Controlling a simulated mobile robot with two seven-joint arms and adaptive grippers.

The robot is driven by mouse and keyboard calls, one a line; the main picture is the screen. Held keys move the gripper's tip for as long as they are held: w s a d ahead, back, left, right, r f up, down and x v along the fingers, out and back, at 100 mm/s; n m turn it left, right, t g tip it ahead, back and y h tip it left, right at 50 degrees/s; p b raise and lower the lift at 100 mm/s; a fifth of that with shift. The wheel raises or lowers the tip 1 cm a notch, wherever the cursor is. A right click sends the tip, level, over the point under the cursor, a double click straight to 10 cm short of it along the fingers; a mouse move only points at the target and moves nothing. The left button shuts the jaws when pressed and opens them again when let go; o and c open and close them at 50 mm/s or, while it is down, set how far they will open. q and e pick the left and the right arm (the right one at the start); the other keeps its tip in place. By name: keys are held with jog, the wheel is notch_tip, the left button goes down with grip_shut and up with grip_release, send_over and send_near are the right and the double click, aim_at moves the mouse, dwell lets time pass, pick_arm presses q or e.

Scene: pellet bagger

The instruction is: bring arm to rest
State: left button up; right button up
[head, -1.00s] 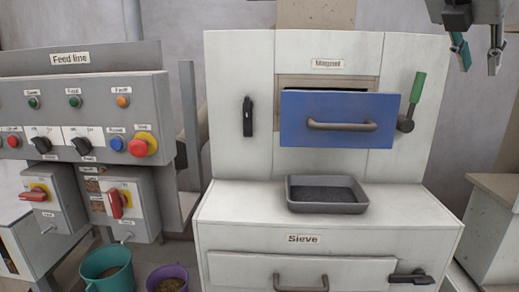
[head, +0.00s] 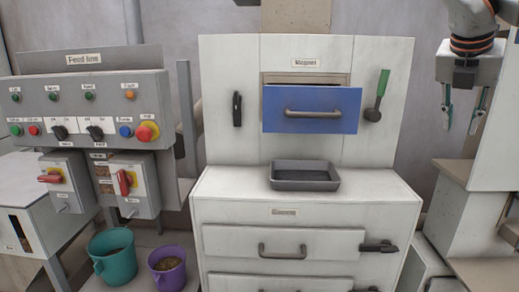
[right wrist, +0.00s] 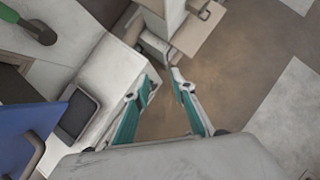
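My right gripper (head: 460,119) hangs at the upper right of the head view, fingers pointing down, to the right of the white cabinet. Its teal fingers are spread apart and nothing is between them. The right wrist view also shows the open fingers (right wrist: 162,86), with brown floor beyond them. My left gripper is in neither view now.
The blue magnet drawer (head: 312,109) stands out from the white cabinet (head: 228,150). A grey tray (head: 322,186) rests on the cabinet's ledge. A green-handled lever (head: 382,84) is on the cabinet front. Teal (head: 119,266) and purple (head: 169,281) buckets stand at lower left.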

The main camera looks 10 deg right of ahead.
jog(key=a+f+n+y+p, duration=0.1)
jog(key=a+f+n+y, duration=0.15)
jog(key=f+y, duration=0.7)
jog(key=a+f+n+y+p, duration=0.1)
jog(key=a+f+y, duration=0.15)
jog(key=f, duration=1.45)
jog(key=s+a+f+m+t+p, duration=0.1)
jog(key=s+a+f+m+t, duration=0.1)
jog(key=a+f+m+t, duration=0.45)
jog(key=s+a+f+m+t+h, duration=0.15)
jog(key=a+f+m, duration=0.25)
jog(key=f, duration=0.6)
jog(key=s+a+f+m+t+y+p, duration=0.1)
jog(key=s+a+f+m+t, duration=0.2)
jog(key=a+f+m, duration=0.4)
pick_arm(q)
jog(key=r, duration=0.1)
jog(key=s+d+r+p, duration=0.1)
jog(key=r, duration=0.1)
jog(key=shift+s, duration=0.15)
pick_arm(e)
jog(key=s+a+f+m+g+h, duration=0.3)
jog(key=s+a+f+m, duration=0.2)
jog(key=s+a+f, duration=0.5)
jog(key=a+f, duration=0.1)
jog(key=a, duration=0.1)
jog(key=shift+s+a+f+m, duration=0.35)
jog(key=shift+s+m, duration=0.05)
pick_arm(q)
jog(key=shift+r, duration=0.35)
